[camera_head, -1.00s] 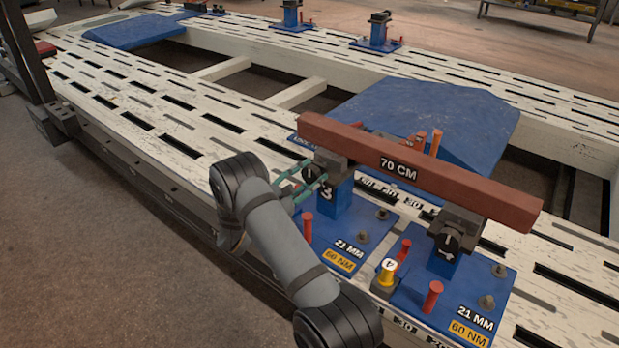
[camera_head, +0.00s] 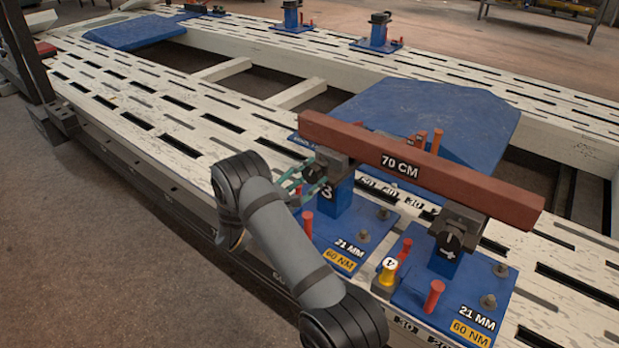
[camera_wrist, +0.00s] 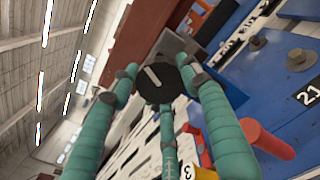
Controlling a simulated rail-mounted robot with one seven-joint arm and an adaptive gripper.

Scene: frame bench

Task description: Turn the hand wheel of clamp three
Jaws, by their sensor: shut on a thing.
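Clamp three is a blue post marked 3 (camera_head: 335,203) on a blue base plate, with a dark grey head at its top. Its hand wheel (camera_wrist: 157,84) is a round black knob with a pale line across its face. In the head view the wheel (camera_head: 314,172) is partly covered by my fingers. My gripper (camera_wrist: 163,82) has three teal fingers, shut around the wheel's rim. In the wrist view the pale line runs slantwise between the fingertips. In the head view my gripper (camera_head: 306,180) reaches the wheel from the left.
A long red-brown bar (camera_head: 420,172) marked 70 CM lies across clamp three and clamp four (camera_head: 449,245). Red pins (camera_head: 434,296), bolts and a yellow piece marked 4 (camera_head: 388,271) stand close by. The slotted white frame (camera_head: 150,110) is open to the left.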

